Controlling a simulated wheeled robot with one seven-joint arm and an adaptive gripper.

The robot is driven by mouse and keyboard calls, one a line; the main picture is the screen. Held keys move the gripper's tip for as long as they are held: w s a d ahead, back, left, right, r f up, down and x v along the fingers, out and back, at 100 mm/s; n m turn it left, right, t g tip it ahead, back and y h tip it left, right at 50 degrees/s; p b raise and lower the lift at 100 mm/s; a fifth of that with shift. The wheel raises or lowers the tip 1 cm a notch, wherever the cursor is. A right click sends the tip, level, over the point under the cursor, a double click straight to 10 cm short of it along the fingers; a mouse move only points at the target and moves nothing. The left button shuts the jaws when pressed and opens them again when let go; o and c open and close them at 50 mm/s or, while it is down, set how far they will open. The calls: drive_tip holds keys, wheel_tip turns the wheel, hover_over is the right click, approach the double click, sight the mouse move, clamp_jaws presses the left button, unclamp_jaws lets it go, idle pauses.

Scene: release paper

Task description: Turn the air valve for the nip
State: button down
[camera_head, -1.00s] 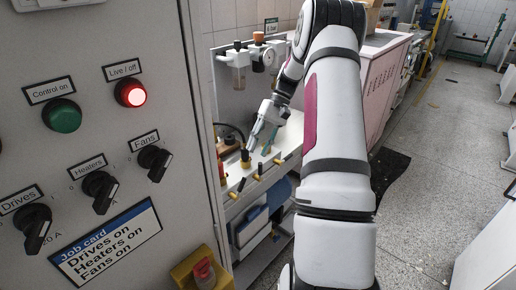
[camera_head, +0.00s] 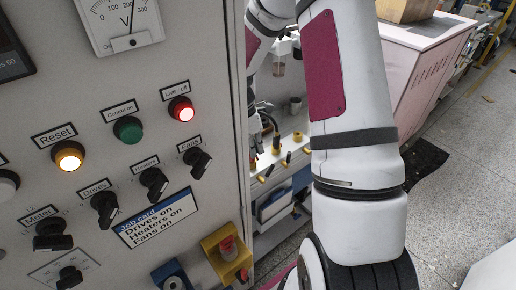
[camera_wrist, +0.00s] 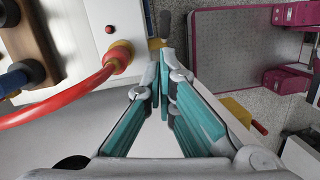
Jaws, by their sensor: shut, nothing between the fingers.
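My gripper (camera_wrist: 161,72) is shut and empty in the wrist view, its teal fingers meeting near the picture's middle. Just beyond the tips is a dark handle (camera_wrist: 165,22) with a yellow part at its foot. I cannot tell whether they touch, or whether it is the nip's air valve. In the head view, small yellow-and-black valves (camera_head: 269,172) stand along the front of a white bench, right of the control cabinet. No valve label is readable.
The control cabinet (camera_head: 150,85) with switches and lit lamps fills the left. A red hose (camera_wrist: 60,103) with a yellow-and-red fitting runs left of my fingers, below a red button (camera_wrist: 110,29). A pink cabinet (camera_head: 425,75) stands behind my arm. The floor at right is open.

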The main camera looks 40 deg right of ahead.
hover_over(260, 178)
drive_tip(key=x, duration=0.5)
drive_tip(key=w+a+x, duration=0.1)
drive_tip(key=x, duration=0.1)
drive_tip(key=shift+f, duration=0.4)
